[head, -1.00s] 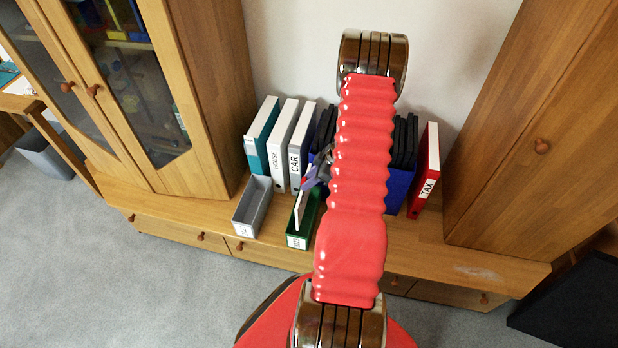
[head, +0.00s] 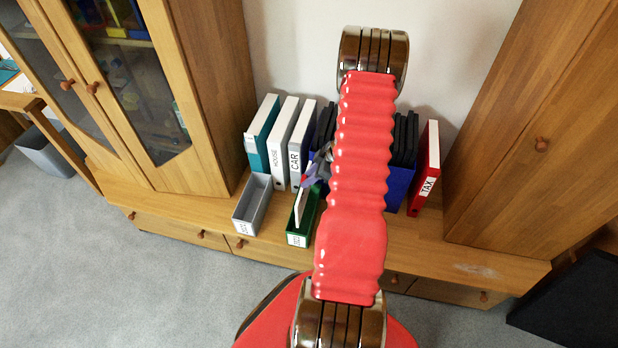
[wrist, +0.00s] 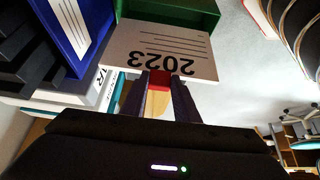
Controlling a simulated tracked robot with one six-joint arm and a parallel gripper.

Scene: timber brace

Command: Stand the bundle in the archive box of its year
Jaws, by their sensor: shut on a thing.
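The white bundle (wrist: 165,50) shows the printed year 2023, upside down in the wrist view. My gripper (wrist: 160,82) is shut on its edge. In the head view the bundle (head: 300,208) is slightly tilted with its lower end in or right at the green archive box (head: 298,240). The green box also shows at the top of the wrist view (wrist: 175,10); I cannot tell whether the bundle touches its floor. The green box's label is too small to read surely. A grey archive box (head: 252,205) with an unreadable label stands to its left. My arm hides part of the shelf.
Binders marked HOUSE (head: 284,150) and CAR (head: 300,150), beside a teal one (head: 262,130), stand behind the boxes. A red TAX binder (head: 428,170) and a blue holder (head: 399,185) stand right of my arm. Tall wooden cabinets flank the low shelf (head: 460,245).

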